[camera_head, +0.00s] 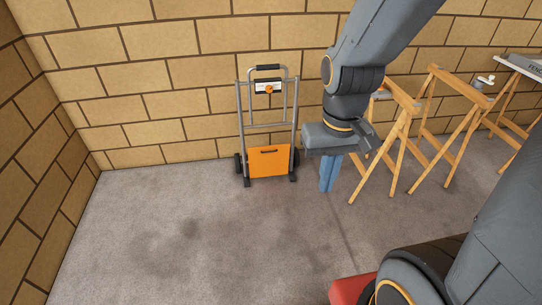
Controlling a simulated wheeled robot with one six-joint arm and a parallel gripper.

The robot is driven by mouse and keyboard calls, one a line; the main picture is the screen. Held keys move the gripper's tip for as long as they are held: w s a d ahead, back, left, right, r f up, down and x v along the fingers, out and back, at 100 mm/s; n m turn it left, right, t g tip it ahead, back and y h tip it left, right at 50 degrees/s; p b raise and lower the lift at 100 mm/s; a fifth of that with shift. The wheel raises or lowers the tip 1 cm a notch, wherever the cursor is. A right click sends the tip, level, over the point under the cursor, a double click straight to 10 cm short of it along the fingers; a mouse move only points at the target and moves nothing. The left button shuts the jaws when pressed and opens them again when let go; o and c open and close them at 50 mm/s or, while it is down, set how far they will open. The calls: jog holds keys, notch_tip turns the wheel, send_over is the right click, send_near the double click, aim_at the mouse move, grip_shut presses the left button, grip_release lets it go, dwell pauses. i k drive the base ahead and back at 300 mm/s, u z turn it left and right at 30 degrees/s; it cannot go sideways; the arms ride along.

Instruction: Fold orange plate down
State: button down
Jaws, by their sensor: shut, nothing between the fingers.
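The orange plate (269,163) is at the bottom of a grey hand truck (241,122) that stands against the block wall. The plate is upright, flat against the frame, with a dark slot near its top edge. My gripper (326,188) hangs to the right of the hand truck, with its blue fingers pointing down. The fingers are together and empty, apart from the plate in the picture. Part of my arm covers the wall and some of the sawhorse behind it.
Wooden sawhorses (406,130) stand to the right of my gripper, with a board (522,66) on the far right one. Dark wheels (239,164) flank the hand truck's base. The concrete floor (190,240) in front and to the left is clear.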

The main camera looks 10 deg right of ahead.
aim_at(265, 161)
jog(key=u, duration=0.8)
jog(key=i, duration=1.25)
jog(key=u, duration=0.3)
jog(key=i, duration=0.9)
jog(key=z, duration=1.05)
jog(key=i, duration=0.8)
jog(key=z, duration=0.7)
